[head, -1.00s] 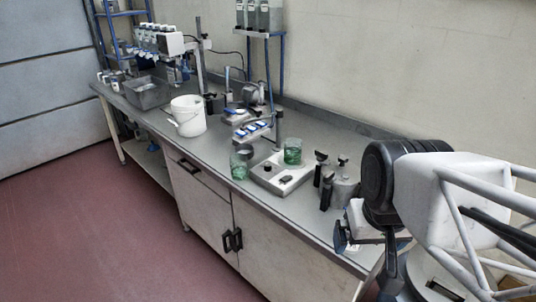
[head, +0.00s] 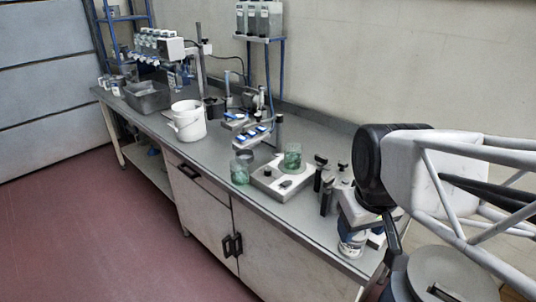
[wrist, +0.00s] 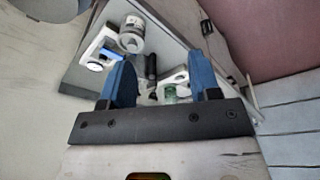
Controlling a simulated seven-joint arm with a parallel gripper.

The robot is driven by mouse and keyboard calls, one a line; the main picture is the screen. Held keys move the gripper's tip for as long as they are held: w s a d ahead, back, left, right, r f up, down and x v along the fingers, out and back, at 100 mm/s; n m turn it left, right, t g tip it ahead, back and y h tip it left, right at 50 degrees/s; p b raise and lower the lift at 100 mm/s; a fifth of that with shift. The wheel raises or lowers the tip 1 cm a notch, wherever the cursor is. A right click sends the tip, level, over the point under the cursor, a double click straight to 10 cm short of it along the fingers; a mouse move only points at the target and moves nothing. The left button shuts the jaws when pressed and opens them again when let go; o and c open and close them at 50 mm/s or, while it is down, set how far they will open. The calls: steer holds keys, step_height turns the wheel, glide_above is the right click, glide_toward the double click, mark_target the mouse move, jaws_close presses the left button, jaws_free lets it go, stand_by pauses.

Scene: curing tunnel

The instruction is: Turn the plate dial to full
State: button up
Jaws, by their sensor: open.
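I cannot read the dial's setting. A green glass beaker (head: 292,154) stands on the plate, and a second green glass (head: 239,174) stands beside its left side. In the wrist view, green glass (wrist: 170,93) and part of the plate (wrist: 176,78) show between the blue fingers of my gripper (wrist: 163,84). The gripper is open and empty, apart from the plate. In the head view its fingertips are not clear.
Black-handled tools (head: 327,190) stand just right of the plate. A white-lidded jar (wrist: 132,34) is near the bench end. Bare bench (head: 215,158) lies between bucket and glass.

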steer(key=w+a+r+n, duration=0.2)
steer(key=w+n, duration=0.7)
steer(key=w, duration=0.4)
steer(key=n+g, duration=0.2)
steer(key=n, duration=2.2)
glide_above(268, 169)
steer(key=f, duration=1.5)
steer(key=shift+s+d, duration=0.15)
steer(key=shift+s, duration=0.15)
steer(key=shift+w+a+f+n, duration=0.2)
steer(key=shift+w+f+n, duration=0.1)
steer(key=shift+n, duration=0.1)
steer(key=shift+f, duration=3.9)
